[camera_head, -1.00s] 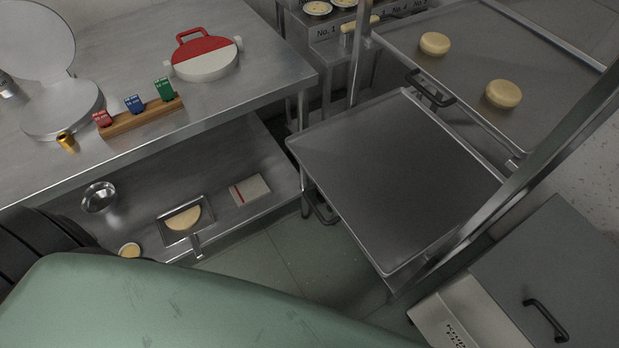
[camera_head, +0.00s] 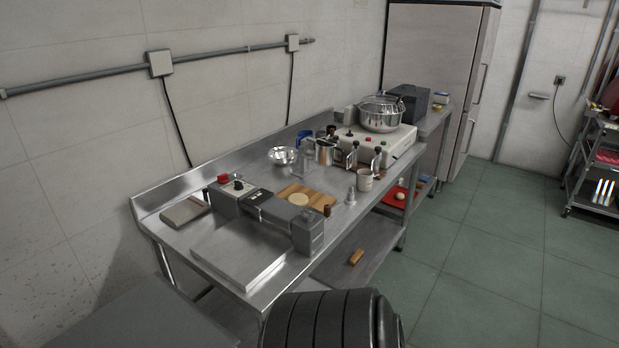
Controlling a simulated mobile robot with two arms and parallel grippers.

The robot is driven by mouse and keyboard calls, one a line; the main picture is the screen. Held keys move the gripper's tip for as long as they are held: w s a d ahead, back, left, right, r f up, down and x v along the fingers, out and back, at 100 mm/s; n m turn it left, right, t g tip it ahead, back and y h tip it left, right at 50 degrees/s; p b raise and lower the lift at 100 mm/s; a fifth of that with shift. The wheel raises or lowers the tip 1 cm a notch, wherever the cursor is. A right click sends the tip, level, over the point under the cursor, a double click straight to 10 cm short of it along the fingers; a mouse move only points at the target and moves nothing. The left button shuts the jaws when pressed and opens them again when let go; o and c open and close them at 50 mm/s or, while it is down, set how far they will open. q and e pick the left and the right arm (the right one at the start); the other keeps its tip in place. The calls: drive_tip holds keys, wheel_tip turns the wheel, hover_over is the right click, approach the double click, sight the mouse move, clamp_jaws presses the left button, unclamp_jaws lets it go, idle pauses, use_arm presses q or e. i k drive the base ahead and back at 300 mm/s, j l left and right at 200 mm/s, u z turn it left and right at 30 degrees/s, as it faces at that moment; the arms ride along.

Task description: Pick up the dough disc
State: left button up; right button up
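A pale round disc (camera_head: 299,200), which looks like the dough disc, lies flat on a wooden board (camera_head: 320,203) on the steel table. The board sits behind the dark bar of a machine (camera_head: 275,211) with a flat metal plate (camera_head: 240,252) in front. Neither of my grippers is in view.
A large pot (camera_head: 382,113) stands on a white appliance (camera_head: 374,143). The green floor (camera_head: 480,260) to the right is clear.

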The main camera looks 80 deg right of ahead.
sight(300, 200)
drive_tip(key=z, duration=2.5)
drive_tip(key=i+l, duration=0.8)
drive_tip(key=l, duration=0.1)
